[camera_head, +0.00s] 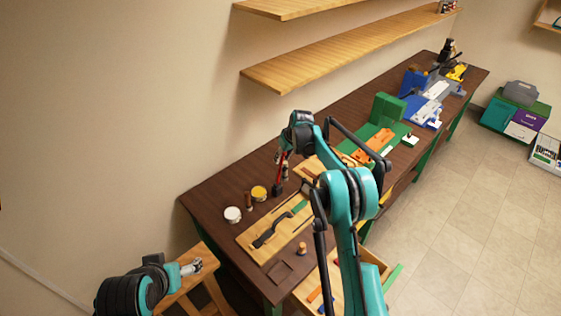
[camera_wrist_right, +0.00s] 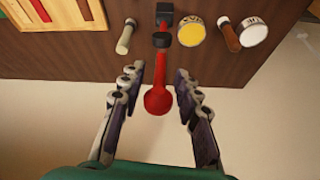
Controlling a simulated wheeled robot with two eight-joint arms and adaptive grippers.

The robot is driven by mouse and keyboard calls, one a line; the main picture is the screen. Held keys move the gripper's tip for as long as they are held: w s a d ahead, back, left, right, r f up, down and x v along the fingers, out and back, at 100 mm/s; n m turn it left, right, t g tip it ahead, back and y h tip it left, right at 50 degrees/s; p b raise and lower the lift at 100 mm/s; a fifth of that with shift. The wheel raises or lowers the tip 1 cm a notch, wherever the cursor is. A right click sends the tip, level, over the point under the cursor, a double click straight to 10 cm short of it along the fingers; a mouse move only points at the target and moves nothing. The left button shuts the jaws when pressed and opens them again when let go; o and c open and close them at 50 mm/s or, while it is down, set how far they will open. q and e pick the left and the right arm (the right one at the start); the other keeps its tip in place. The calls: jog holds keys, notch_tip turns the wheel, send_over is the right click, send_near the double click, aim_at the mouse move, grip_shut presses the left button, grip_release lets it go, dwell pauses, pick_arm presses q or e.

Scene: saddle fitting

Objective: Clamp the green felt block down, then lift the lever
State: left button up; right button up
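A red lever (camera_wrist_right: 160,95) with a round end and a black base (camera_wrist_right: 163,22) stands at the table's wall-side edge. It also shows in the head view as a thin red bar above its black base (camera_head: 277,188). My right gripper (camera_wrist_right: 158,75) is open, one finger on each side of the red lever, with visible gaps. It also shows in the head view (camera_head: 285,168). A small green piece (camera_head: 299,207) lies on a wooden board; I cannot tell whether it is the felt block. My left gripper (camera_head: 191,267) is at lower left, away from these; its opening is unclear.
A white-topped tin (camera_head: 232,214) and a yellow-topped tin (camera_head: 259,193) stand near the lever. The wooden board (camera_head: 262,249) holds a black tool. Farther along the table are a green fixture (camera_head: 388,108) and blue fixtures (camera_head: 424,110). Shelves (camera_head: 330,50) overhang the wall side.

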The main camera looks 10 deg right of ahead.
jog(key=shift+x, duration=2.1)
grip_shut()
jog(key=shift+d, duration=0.1)
jog(key=s+d+f+t+y+b, duration=0.1)
jog(key=s+d+f+t+b, duration=0.1)
jog(key=b, duration=0.5)
jog(key=s+d+f+t+y+b, duration=0.2)
jog(key=s+f+t+b, duration=0.1)
jog(key=b, duration=0.4)
jog(key=s+d+f+t+y+b, duration=0.1)
jog(key=s+d+f+t+b, duration=0.1)
jog(key=s+f+b, duration=0.3)
jog(key=shift+s+d+y+b, duration=0.35)
jog(key=shift+d+y+b, duration=0.1)
jog(key=shift+b, duration=0.45)
jog(key=shift+s+d+f, duration=0.1)
jog(key=shift+s+f, duration=0.05)
jog(key=shift+f, duration=0.15)
grip_release()
jog(key=shift+r, duration=0.4)
